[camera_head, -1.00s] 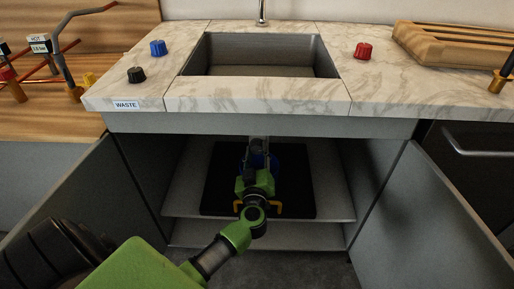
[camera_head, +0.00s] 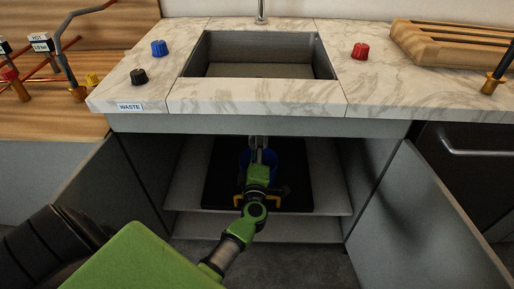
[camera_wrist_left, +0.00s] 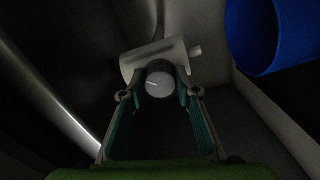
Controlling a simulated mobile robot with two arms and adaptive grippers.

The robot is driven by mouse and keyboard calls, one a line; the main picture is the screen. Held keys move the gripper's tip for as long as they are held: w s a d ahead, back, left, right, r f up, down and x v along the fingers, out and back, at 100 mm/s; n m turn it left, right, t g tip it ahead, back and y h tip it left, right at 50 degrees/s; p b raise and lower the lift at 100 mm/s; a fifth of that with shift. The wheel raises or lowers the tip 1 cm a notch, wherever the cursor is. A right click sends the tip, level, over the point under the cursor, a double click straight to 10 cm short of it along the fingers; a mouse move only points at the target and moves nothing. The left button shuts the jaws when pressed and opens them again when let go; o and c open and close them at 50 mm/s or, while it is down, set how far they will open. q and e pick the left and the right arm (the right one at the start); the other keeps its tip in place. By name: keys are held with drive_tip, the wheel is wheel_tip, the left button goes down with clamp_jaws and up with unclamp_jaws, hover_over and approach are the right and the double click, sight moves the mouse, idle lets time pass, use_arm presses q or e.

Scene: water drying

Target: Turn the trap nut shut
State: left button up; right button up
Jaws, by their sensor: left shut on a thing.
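My left arm reaches into the open cabinet under the sink. Its gripper (camera_head: 259,146) is high in the cabinet, just below the front panel. In the left wrist view, the gripper (camera_wrist_left: 159,74) has its fingers closed around a pale grey round part (camera_wrist_left: 159,85), which looks like the trap nut. A light grey pipe piece (camera_wrist_left: 152,58) with a short stub on its right lies directly beyond the fingertips. The fingers hide the sides of the nut, and its thread cannot be seen. My right gripper is not in view.
A blue bucket (camera_wrist_left: 262,35) stands close to the right of the gripper; in the head view it is partly behind my arm. A black mat (camera_head: 296,190) covers the cabinet floor. Open doors (camera_head: 447,220) flank the cabinet. The sink (camera_head: 258,89) is above.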

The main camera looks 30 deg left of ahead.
use_arm(q)
drive_tip(key=shift+n+b, duration=0.6)
drive_tip(key=shift+n, duration=3.5)
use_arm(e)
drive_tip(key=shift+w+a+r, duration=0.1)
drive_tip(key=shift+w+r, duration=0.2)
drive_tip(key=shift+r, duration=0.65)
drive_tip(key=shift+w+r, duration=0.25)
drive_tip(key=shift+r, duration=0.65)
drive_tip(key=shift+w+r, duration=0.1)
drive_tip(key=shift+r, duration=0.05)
use_arm(q)
drive_tip(key=o, duration=1.1)
drive_tip(key=shift+c, duration=0.2)
drive_tip(key=shift+o, duration=0.3)
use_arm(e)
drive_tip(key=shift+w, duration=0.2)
